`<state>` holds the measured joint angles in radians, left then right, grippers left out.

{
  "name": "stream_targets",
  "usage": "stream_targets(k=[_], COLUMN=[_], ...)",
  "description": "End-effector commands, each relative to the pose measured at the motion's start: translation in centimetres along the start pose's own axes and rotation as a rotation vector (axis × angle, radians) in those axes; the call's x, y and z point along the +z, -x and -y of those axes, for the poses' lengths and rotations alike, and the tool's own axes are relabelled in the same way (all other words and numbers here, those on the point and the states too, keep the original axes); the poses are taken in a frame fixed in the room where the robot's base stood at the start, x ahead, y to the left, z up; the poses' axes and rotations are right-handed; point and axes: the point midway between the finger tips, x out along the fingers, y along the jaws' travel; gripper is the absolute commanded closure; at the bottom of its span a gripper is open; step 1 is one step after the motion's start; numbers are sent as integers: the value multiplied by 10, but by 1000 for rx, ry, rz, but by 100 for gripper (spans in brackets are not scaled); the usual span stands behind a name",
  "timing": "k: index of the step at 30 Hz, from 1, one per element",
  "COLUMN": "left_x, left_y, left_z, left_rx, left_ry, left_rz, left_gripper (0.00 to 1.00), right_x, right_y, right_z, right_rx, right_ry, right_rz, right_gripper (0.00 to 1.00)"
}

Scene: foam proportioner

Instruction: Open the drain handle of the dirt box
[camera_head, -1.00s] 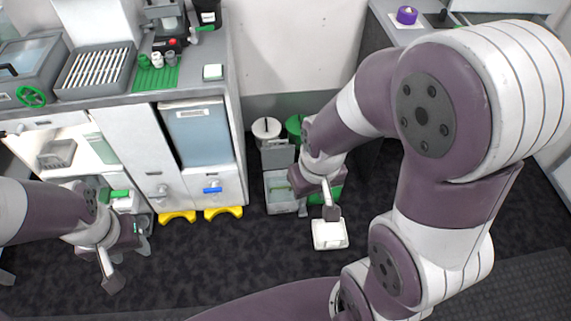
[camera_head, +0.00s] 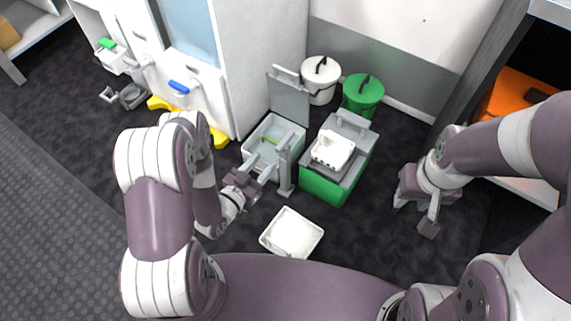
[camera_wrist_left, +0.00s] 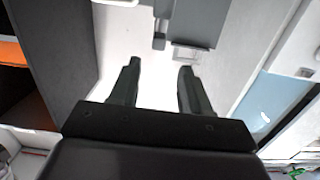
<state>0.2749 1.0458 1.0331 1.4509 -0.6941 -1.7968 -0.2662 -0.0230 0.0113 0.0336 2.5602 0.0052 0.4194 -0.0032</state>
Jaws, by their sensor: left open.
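A grey box (camera_head: 301,143) with its lid (camera_head: 290,97) raised stands on the floor in the head view; I take it as the dirt box. A small green part (camera_head: 270,139) shows inside it. A grey upright part (camera_head: 286,167) stands at its front; I cannot tell whether it is the drain handle. My left gripper (camera_head: 263,168) is at the box's front left, close to the upright part; contact cannot be told. In the left wrist view its fingers (camera_wrist_left: 158,85) are apart with nothing between them. My right gripper (camera_head: 415,213) is open and empty, right of the boxes.
A green box (camera_head: 325,190) with a white container (camera_head: 333,150) on top stands right of the grey box. A white tray (camera_head: 292,234) lies on the floor in front. White (camera_head: 320,82) and green (camera_head: 362,92) buckets stand behind. A cabinet (camera_head: 262,60) is at the left.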

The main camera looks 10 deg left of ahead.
Motion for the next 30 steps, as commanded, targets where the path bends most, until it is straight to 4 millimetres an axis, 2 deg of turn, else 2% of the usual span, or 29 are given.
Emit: stream_targets(k=[1, 5, 8, 15, 19, 24, 30], left_x=[18, 18, 16, 13, 9, 5, 4], left_y=[5, 4, -15, -77, -100, -114, -114], left_z=[-3, -7, -8, -6, -6, -5, -5], left_rx=[-6, -9, -6, -8, -10, -12, -13], left_ry=[11, 19, 18, 18, 20, 21, 21], left_rz=[-32, -77, -83, -81, -79, -77, -77], left_gripper=[53, 53, 53, 53, 53, 53, 53], right_x=[2, 2, 3, 7, 8, 8, 8], right_y=[-17, -23, -30, -58, -68, -71, -70], right_z=[0, 0, 0, 0, 0, 0, 0], right_rx=[0, 0, 0, 0, 0, 0, 0], right_ry=[0, 0, 0, 0, 0, 0, 0], right_rz=[-1, -2, -2, -1, -1, -1, -1], right_gripper=[61, 61, 61, 61, 61, 61, 61])
